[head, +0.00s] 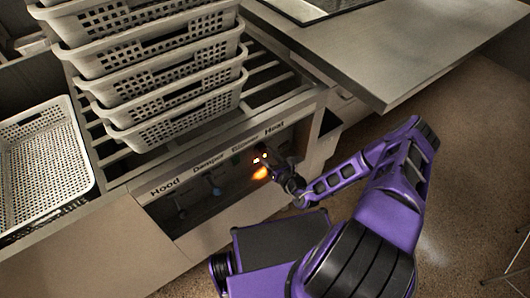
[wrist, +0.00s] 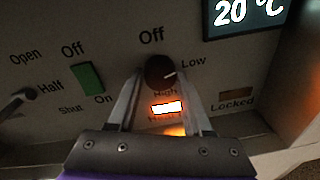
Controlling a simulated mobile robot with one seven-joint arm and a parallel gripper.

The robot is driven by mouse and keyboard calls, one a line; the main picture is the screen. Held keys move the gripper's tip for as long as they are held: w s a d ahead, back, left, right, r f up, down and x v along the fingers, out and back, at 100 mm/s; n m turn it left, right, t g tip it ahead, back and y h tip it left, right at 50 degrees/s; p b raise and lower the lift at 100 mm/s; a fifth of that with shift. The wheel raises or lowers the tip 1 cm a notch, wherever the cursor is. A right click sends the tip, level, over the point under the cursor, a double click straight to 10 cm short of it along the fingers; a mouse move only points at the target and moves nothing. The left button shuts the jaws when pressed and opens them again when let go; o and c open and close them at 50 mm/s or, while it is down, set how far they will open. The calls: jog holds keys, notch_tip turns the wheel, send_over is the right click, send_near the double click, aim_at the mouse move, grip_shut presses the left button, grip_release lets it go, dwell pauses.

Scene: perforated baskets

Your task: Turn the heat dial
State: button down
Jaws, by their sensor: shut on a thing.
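The heat dial (wrist: 159,68) is a dark round knob with a white mark that points to the right, toward "Low". "Off" is printed above it and "High" below it. My gripper (wrist: 160,82) is shut on the dial, with a finger on either side of it in the wrist view. A lit white and orange indicator (wrist: 167,109) glows just below the dial. In the head view my gripper (head: 266,160) is at the panel under the "Heat" label (head: 274,126), and the dial is hidden behind it.
A green switch (wrist: 89,78) and a lever (wrist: 18,101) sit left of the dial. A display (wrist: 245,15) reads 20 °C, above a "Locked" light (wrist: 231,96). Stacked baskets (head: 165,60) stand on the slatted rack above the panel. A countertop (head: 410,45) juts out at right.

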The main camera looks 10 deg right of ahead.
jog(key=m, duration=0.5)
jog(key=shift+d+y+b, duration=0.1)
jog(key=shift+y+b, duration=0.2)
jog(key=shift+y, duration=0.1)
jog(key=m+b, duration=0.1)
jog(key=m, duration=0.4)
jog(key=shift+f+y, duration=0.1)
jog(key=shift+y, duration=0.2)
jog(key=m+b, duration=0.2)
jog(key=m, duration=0.3)
jog(key=shift+f+y, duration=0.1)
jog(key=shift+y, duration=0.3)
jog(key=m+b, duration=0.1)
jog(key=m, duration=0.3)
jog(key=shift+d+m+y, duration=0.1)
jog(key=shift+m+y, duration=0.2)
jog(key=shift+c, duration=1.6)
grip_release()
